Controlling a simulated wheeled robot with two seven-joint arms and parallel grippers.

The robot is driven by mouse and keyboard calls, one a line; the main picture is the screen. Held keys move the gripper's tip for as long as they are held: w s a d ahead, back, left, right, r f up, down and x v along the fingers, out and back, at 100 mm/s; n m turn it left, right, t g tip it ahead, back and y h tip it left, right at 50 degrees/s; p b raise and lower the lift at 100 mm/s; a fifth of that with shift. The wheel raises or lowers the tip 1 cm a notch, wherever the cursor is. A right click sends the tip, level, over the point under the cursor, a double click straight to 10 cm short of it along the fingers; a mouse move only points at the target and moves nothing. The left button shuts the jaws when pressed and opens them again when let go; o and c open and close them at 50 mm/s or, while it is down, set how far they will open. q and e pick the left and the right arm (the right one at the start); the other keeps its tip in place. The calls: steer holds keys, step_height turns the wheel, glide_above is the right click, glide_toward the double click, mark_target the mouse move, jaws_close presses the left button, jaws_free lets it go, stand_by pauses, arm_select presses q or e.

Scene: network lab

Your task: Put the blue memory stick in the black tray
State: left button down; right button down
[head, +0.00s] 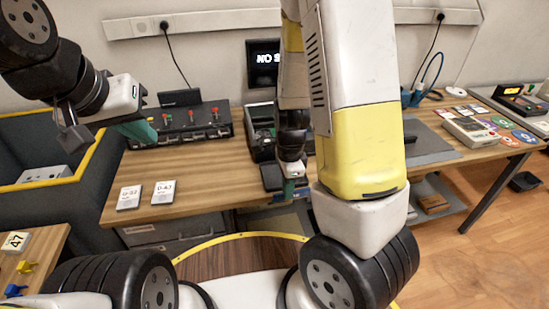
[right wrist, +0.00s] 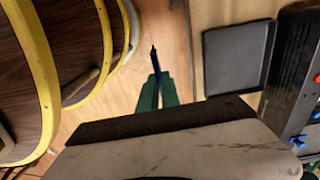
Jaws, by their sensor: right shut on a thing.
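My right gripper (right wrist: 158,92) is shut on the blue memory stick (right wrist: 155,62), a thin dark-blue piece pointing out past the green fingertips. The black tray (right wrist: 237,58) is a shallow square tray to the right of the fingers in the right wrist view, with a clear gap between it and the stick. In the head view the tray (head: 271,176) lies at the table's front edge, just beside my right gripper (head: 289,190), which partly hides it. The stick cannot be made out there. My left gripper (head: 142,131) hangs over the table's left part; its finger opening is not clear.
A black box with coloured buttons (head: 190,122) stands behind on the wooden table (head: 215,178). Two white labelled cards (head: 146,194) lie at the front left. A dark device (head: 261,130) stands behind the tray. A grey mat (head: 428,143) lies right of my right arm.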

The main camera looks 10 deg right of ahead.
steer(key=w, duration=0.5)
steer(key=w+f, duration=0.1)
steer(key=w, duration=0.4)
steer(key=w+d, duration=0.1)
steer(key=w, duration=0.4)
steer(key=shift+w+f, duration=0.15)
steer(key=shift+f, duration=0.1)
steer(key=shift+w+f, duration=0.2)
steer(key=shift+w, duration=0.05)
steer(key=shift+f, duration=1.6)
steer(key=c, duration=2)
jaws_free()
steer(key=shift+f, duration=0.15)
steer(key=o, duration=0.4)
steer(key=shift+o, duration=0.2)
